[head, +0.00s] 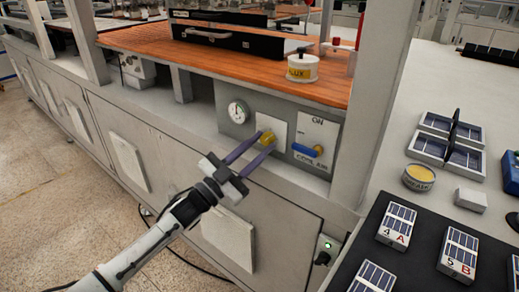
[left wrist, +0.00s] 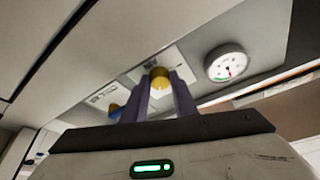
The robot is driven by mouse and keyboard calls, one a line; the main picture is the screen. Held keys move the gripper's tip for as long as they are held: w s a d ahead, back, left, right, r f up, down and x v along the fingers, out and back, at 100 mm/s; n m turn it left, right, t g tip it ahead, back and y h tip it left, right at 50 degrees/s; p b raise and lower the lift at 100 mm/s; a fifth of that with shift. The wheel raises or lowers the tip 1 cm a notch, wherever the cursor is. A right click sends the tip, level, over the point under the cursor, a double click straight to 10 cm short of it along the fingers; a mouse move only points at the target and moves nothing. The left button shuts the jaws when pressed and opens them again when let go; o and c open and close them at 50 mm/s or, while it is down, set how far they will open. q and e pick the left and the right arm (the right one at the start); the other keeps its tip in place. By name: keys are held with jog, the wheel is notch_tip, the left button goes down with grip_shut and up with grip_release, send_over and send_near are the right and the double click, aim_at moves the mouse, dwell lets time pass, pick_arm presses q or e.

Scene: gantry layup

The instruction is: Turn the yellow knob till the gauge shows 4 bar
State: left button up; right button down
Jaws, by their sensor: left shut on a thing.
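The yellow knob (head: 267,138) sits on a grey panel under the orange worktop. My left gripper (head: 258,144) has its two purple fingers on either side of the knob and is shut on it. In the left wrist view the knob (left wrist: 160,77) shows between the fingertips. The round white gauge (head: 238,111) is left of the knob on the same panel. In the left wrist view the gauge (left wrist: 226,64) shows a dark needle and red and green marks near its lower edge; its numbers are too small to read. My right gripper is not seen.
A blue-handled valve (head: 309,151) under an "ON" label and above a "COOL AIR" label is right of the knob. A tin marked LUX (head: 302,68) stands on the orange worktop (head: 150,40). A white frame post (head: 375,100) stands right of the panel.

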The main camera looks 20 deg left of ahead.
pick_arm(q)
jog(key=shift+m+g+h, duration=0.3)
jog(key=shift+m, duration=0.5)
jog(key=o, duration=1)
jog(key=shift+o, duration=0.2)
jog(key=b+v, duration=0.1)
jog(key=v, duration=0.9)
jog(key=shift+a, duration=0.2)
jog(key=shift+s, duration=0.15)
